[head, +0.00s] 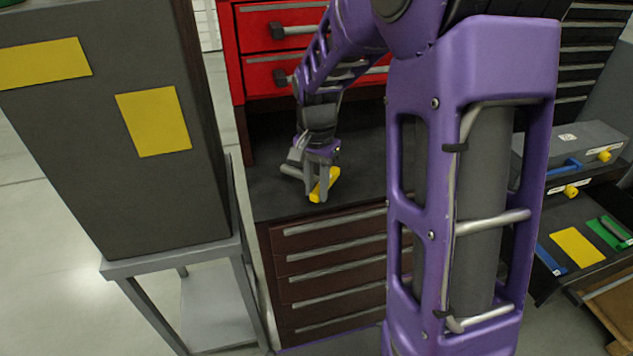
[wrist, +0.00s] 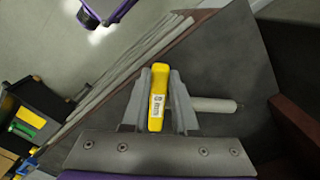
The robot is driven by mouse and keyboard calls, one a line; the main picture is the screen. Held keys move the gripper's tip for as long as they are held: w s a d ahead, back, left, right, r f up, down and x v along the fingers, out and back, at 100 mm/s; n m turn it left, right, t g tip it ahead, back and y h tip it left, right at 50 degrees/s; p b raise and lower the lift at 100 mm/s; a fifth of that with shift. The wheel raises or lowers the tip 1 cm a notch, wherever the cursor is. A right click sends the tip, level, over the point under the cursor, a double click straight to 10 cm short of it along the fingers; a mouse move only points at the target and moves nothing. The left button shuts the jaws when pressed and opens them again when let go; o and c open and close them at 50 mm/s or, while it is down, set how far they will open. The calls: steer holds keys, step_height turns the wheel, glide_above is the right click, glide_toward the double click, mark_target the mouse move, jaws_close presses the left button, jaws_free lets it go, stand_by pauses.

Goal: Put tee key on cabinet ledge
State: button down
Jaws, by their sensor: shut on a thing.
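The tee key has a yellow handle (head: 326,186) with a white label, seen between the fingers in the wrist view (wrist: 158,98). A grey rod, seemingly its shaft, sticks out to the right of the fingers there. My gripper (head: 319,178) is shut on the yellow handle; its two grey fingers flank it in the wrist view (wrist: 158,90). The cabinet ledge (head: 272,192) is a dark flat top above brown drawers. The gripper and key are over its front part. I cannot tell whether the key touches the ledge.
Red drawers (head: 272,28) rise behind the ledge. A dark grey box with yellow patches (head: 110,130) stands on a grey stand at left. At right are a grey case (head: 585,145) and a dark surface with a yellow card (head: 577,246). The ledge around the key looks clear.

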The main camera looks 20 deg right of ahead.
steer(key=shift+f+b, duration=0.3)
steer(key=shift+f, duration=0.45)
steer(key=shift+f+b, duration=0.4)
steer(key=shift+f, duration=0.15)
steer(key=c, duration=0.6)
jaws_free()
